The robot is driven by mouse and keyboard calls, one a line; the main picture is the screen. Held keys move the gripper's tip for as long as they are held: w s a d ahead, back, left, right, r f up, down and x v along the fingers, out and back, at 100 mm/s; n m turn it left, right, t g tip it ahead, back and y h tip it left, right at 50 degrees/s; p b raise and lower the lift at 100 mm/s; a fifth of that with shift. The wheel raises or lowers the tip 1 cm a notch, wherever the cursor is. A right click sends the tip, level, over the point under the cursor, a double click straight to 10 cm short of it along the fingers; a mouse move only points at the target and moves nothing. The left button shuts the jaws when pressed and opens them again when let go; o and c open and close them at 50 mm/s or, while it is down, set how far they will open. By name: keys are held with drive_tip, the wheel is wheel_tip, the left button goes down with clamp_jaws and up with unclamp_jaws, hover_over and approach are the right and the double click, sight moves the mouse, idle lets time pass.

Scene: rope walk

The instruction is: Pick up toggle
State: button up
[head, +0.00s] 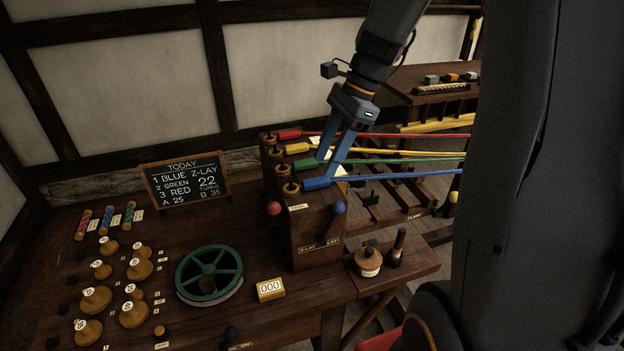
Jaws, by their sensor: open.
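Several coloured cylinders that look like toggles sit at the rope ends on a dark wooden headstock (318,246): red (289,134), yellow (295,147), green (305,163) and blue (317,184). The frame does not show which one is the task's toggle. My gripper (331,167) points down with its two blue fingers apart and nothing visible between them. Its fingertips overlap the area by the green and blue cylinders in the picture. I cannot tell whether they touch either one. The fingers partly hide the green cylinder's rope end.
Taut coloured ropes (410,154) run right from the headstock. A green wheel (209,274), a yellow counter (270,289), wooden weights (97,298) and a chalkboard (186,179) stand on the bench to the left. A round wooden pot (368,263) stands at front right.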

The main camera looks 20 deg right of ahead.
sight(314, 179)
drive_tip(key=p+x, duration=0.1)
drive_tip(key=x, duration=0.1)
drive_tip(key=p+x, duration=0.1)
drive_tip(key=x, duration=0.2)
drive_tip(key=shift+w+a+f, duration=0.2)
drive_tip(key=shift+a, duration=0.15)
drive_tip(key=c, duration=1)
